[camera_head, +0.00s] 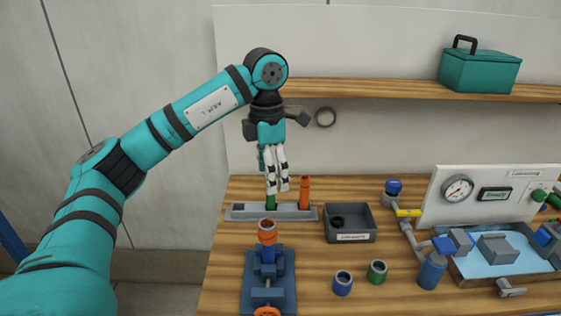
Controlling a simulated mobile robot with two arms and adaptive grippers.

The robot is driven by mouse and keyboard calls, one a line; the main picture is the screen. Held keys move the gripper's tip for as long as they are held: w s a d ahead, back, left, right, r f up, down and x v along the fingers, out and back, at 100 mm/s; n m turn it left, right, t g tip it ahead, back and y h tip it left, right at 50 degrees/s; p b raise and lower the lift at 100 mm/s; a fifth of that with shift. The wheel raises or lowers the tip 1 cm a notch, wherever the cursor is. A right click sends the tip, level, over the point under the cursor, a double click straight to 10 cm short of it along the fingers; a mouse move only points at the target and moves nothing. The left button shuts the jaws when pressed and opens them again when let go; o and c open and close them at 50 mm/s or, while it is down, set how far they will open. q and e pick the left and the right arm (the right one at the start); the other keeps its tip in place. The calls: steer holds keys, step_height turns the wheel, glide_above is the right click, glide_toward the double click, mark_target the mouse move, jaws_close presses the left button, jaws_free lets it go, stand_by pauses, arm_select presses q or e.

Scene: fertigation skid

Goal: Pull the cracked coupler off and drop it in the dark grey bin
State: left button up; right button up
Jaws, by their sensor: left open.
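An orange-brown coupler (267,229) sits upright on top of the blue vise-like stand (268,286) at the front left of the bench; no crack can be made out at this size. The dark grey bin (365,238), with a white label on its front, stands to the right behind it. A dark ring-like thing shows inside the bin. My left gripper (278,188) points down with its pale fingers open, over the grey rack and behind the coupler. Its fingertips are close to the green tube (271,203); I cannot tell whether they touch it. My right gripper is not in view.
The grey rack (240,213) also holds an orange tube (305,192). A blue coupler (342,284) and a green coupler (377,271) stand loose in front of the bin. Pipes, a gauge panel (488,194) and a blue tray fill the right. A shelf (380,90) runs above.

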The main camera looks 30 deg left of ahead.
arm_select(q)
steer(key=b, duration=0.1)
glide_toward(267, 223)
steer(key=shift+s+d+f, duration=0.1)
steer(key=shift+s+f, duration=0.05)
steer(key=shift+s, duration=0.1)
steer(key=f, duration=0.3)
steer(key=shift+w+f, duration=0.25)
steer(key=shift+f, duration=0.05)
step_height(267, 223, down, 3)
steer(key=shift+f+b, duration=0.1)
steer(key=shift+b, duration=0.2)
step_height(267, 223, down, 4)
steer(key=shift+r+p, duration=0.2)
steer(key=shift+p, duration=0.35)
steer(key=shift+f, duration=0.8)
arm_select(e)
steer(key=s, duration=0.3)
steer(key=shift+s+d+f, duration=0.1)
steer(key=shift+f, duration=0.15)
